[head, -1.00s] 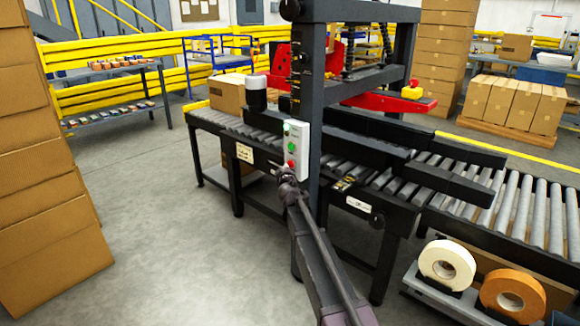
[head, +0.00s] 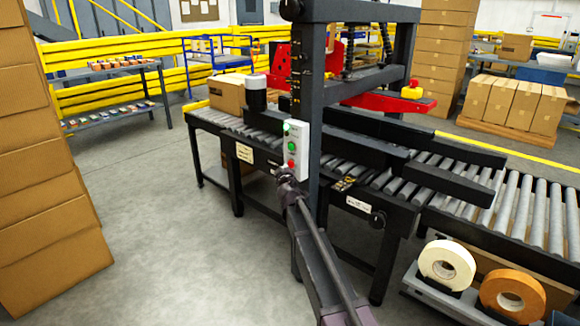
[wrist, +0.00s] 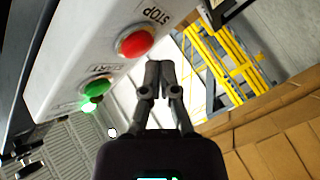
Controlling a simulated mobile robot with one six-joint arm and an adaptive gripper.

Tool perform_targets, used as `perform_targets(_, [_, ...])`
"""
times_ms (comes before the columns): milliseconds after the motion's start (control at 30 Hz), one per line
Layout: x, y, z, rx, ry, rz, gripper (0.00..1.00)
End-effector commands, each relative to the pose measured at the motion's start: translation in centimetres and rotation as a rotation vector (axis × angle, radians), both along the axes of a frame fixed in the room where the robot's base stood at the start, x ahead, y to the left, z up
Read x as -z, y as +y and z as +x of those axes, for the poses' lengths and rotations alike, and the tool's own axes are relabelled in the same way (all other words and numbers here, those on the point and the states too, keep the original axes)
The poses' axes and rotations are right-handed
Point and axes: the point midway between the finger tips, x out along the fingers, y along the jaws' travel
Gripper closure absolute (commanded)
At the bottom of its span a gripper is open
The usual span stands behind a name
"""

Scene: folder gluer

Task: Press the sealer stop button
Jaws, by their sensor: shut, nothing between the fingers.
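The sealer's control box (head: 296,151) is a pale box on the machine's dark upright post. Its red stop button (head: 291,164) sits at the bottom, below a green button (head: 292,146). In the wrist view the red button (wrist: 135,41) is beside the word STOP, and the green start button (wrist: 97,87) is lower left. My gripper (wrist: 159,66) is shut and empty, its fingertips close to the red button and a little to its right in that view. In the head view my gripper (head: 286,178) is just below the box. I cannot tell whether it touches the button.
The roller conveyor (head: 400,180) runs behind the post, with a carton (head: 228,94) at its left end. Stacked cartons (head: 45,180) stand at the left. Tape rolls (head: 446,262) sit at the lower right. The floor left of the conveyor is clear.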

Motion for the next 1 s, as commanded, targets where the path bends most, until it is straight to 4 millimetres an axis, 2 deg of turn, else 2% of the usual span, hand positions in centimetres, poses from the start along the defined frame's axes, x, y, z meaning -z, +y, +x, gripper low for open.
perform_targets(1000, [-0.02, -0.76, 0.83, 0.000, 0.000, 0.000, 1.00])
